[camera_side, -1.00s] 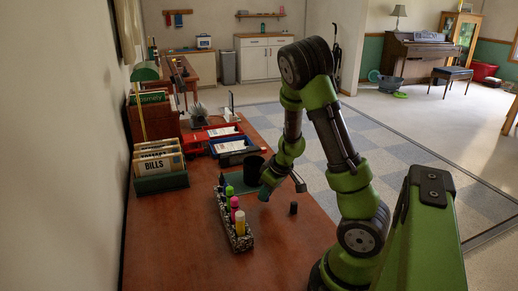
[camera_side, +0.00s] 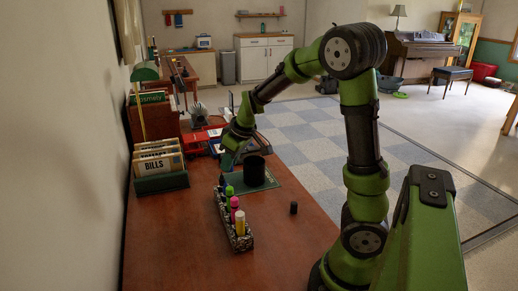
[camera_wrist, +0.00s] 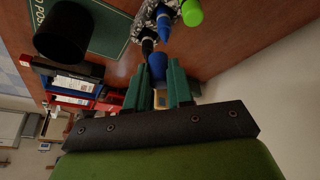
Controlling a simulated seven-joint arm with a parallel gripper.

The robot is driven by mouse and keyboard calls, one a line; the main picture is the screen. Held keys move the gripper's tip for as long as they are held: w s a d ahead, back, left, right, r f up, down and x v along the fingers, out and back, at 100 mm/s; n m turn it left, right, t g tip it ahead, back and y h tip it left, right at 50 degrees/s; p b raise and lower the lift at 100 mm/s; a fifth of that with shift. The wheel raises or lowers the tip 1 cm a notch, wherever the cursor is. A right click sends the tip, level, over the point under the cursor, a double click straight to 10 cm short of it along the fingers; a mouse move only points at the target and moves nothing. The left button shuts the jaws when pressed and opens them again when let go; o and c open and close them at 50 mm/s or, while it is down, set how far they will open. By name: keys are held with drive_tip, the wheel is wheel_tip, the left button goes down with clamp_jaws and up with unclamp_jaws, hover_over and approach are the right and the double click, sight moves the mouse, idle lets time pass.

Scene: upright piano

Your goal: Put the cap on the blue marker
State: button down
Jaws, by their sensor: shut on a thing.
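My gripper (camera_side: 229,160) is raised above the desk, beyond the far end of the patterned marker holder (camera_side: 247,241). In the wrist view its teal fingers (camera_wrist: 158,88) are shut on a blue cap (camera_wrist: 157,66). The cap is hidden in the side view. The blue marker (camera_wrist: 163,22) stands in the holder, ahead of the fingers, its blue tip end showing. A black tip (camera_wrist: 147,46) shows beside it, partly behind the held cap. The cap appears apart from the blue marker; the exact gap is unclear.
Green (camera_side: 229,190), pink (camera_side: 234,202) and yellow (camera_side: 240,222) markers share the holder. A black cup (camera_side: 254,171) stands on a green mat (camera_side: 272,180) close to my gripper. A small black cylinder (camera_side: 293,208) stands on the desk. The desk's front is clear.

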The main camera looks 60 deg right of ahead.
drive_tip(key=shift+m, duration=0.8)
drive_tip(key=shift+s+a+x, duration=0.15)
drive_tip(key=shift+x, duration=0.75)
drive_tip(key=shift+s+a+x, duration=0.1)
drive_tip(key=shift+a+x, duration=0.05)
drive_tip(key=shift+x, duration=0.75)
drive_tip(key=shift+s+a+x, duration=0.15)
drive_tip(key=shift+x, duration=0.75)
drive_tip(key=shift+f, duration=0.3)
drive_tip(key=shift+c, duration=2.2)
unclamp_jaws()
drive_tip(key=shift+r, duration=0.15)
wheel_tip(320, 180, up, 7)
